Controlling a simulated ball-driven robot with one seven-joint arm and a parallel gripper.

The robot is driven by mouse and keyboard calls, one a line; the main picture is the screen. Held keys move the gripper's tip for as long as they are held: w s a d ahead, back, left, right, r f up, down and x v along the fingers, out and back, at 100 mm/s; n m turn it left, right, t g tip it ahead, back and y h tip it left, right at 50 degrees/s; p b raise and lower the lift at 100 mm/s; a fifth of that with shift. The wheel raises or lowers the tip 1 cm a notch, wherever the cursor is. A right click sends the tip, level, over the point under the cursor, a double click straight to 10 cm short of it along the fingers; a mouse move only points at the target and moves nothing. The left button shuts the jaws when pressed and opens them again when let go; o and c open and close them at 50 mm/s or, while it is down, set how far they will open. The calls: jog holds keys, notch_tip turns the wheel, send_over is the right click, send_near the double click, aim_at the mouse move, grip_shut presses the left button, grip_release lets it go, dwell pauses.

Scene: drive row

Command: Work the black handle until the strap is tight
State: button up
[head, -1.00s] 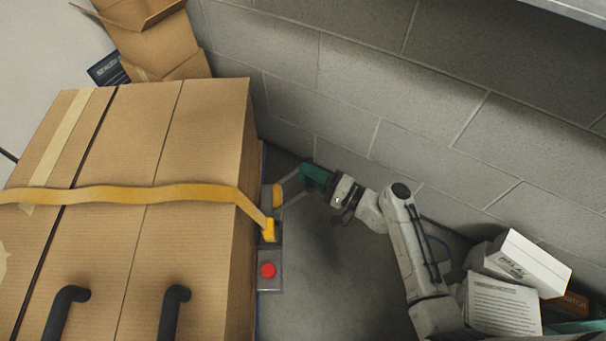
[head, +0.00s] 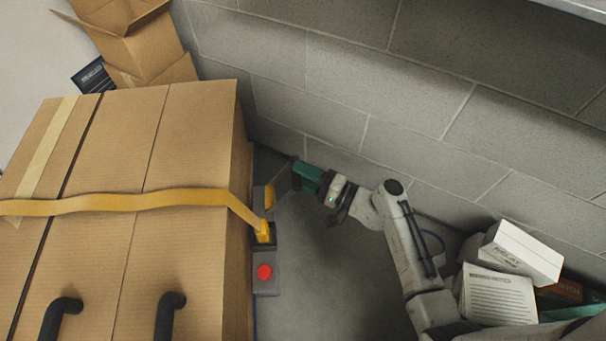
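The yellow strap (head: 130,202) runs across the large cardboard boxes with a wavy look and drops over their right edge to a ratchet (head: 263,232) with yellow and grey parts. Grey lever plates (head: 282,181) slant up and right from the ratchet to my gripper (head: 304,176), which has teal fingers. The far end of the lever meets the fingers, and no black grip shows there. I cannot tell whether the fingers are closed around it. Two black curved handles (head: 63,312) (head: 169,312) stand in front of the boxes, away from my gripper.
A red button (head: 264,272) sits on a grey panel below the ratchet. A block wall (head: 420,110) runs close behind my arm. White boxes (head: 520,252) and other items are piled at the lower right. Open cartons (head: 135,45) stand at the upper left. Bare floor (head: 325,270) lies between.

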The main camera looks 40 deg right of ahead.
jog(key=shift+s, duration=0.1)
jog(key=p+v, duration=0.2)
jog(key=v, duration=0.8)
jog(key=shift+s, duration=0.3)
jog(key=shift+d, duration=0.15)
